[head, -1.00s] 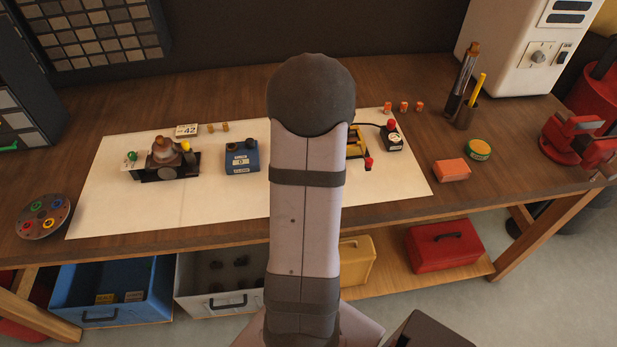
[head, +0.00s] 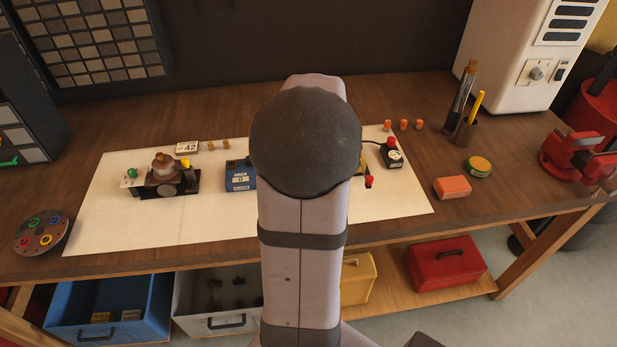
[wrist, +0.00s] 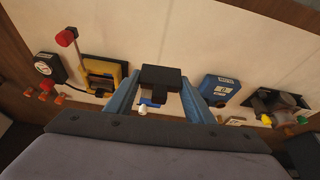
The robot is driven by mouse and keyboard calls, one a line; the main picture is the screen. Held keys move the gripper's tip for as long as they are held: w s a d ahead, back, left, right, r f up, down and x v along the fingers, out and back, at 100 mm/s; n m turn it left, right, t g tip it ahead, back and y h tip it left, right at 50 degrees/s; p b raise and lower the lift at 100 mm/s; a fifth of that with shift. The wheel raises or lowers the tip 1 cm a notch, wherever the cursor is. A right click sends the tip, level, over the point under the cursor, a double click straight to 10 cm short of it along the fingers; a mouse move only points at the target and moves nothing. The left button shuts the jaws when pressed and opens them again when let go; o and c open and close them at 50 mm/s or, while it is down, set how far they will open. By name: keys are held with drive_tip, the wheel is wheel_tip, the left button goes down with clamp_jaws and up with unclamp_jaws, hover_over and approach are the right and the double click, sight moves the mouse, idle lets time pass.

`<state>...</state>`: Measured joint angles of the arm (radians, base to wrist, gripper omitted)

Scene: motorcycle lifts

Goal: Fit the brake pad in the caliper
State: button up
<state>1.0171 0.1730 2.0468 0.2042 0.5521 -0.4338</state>
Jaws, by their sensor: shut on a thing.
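My gripper (wrist: 160,88) shows in the wrist view as two blue fingers shut on a dark block, which looks like the brake pad (wrist: 161,76). The pad is held above the white mat, apart from the fixtures. A yellow fixture (wrist: 103,72) with a dark base and a red-knobbed lever stands left of the pad; it may be the caliper, but I cannot be sure. In the head view my arm hides the gripper, the pad and most of that fixture; its red knob (head: 369,182) shows at the arm's right.
A blue box with a label (head: 240,176) stands left of my arm, partly covered. Further left is a dark fixture with a copper-coloured dome (head: 164,163). A gauge (head: 391,155) and small orange pieces (head: 403,124) are at right. The mat (head: 110,215) is bare at front left.

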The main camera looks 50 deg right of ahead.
drive_tip(key=shift+d+r, duration=0.1)
drive_tip(key=shift+r, duration=0.15)
